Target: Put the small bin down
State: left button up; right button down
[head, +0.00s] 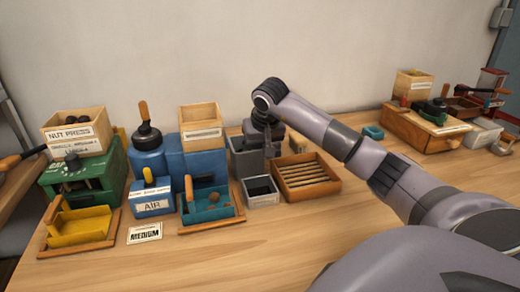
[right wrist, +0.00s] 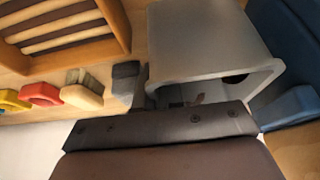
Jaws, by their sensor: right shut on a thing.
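A grey bin (head: 243,160) is directly below my right gripper (head: 268,132), between the blue machine and the slatted tray. In the right wrist view a smooth grey bin (right wrist: 205,40) fills the top middle, with its open rim towards my gripper and a few small bits inside. My right gripper is shut on the small bin; its fingertips are mostly hidden. Whether the bin touches the table cannot be seen. A lower, pale grey box (head: 261,197) with a dark opening stands on the table just in front. My left gripper is not in view.
The wooden slatted tray (head: 306,187) is close on the right. The blue machine (head: 186,163) with its blue tray (head: 207,208) is close on the left. Small coloured pieces (right wrist: 42,93) lie behind the slatted tray. The table front (head: 270,245) is clear.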

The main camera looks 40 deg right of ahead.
jog(key=shift+f, duration=0.1)
jog(key=c, duration=1.3)
grip_release()
jog(key=shift+o, duration=0.2)
jog(key=v, duration=1.1)
jog(key=shift+p, duration=0.3)
jog(key=shift+s+a+r, duration=0.1)
jog(key=shift+s+r, duration=0.1)
jog(key=shift+r, duration=0.4)
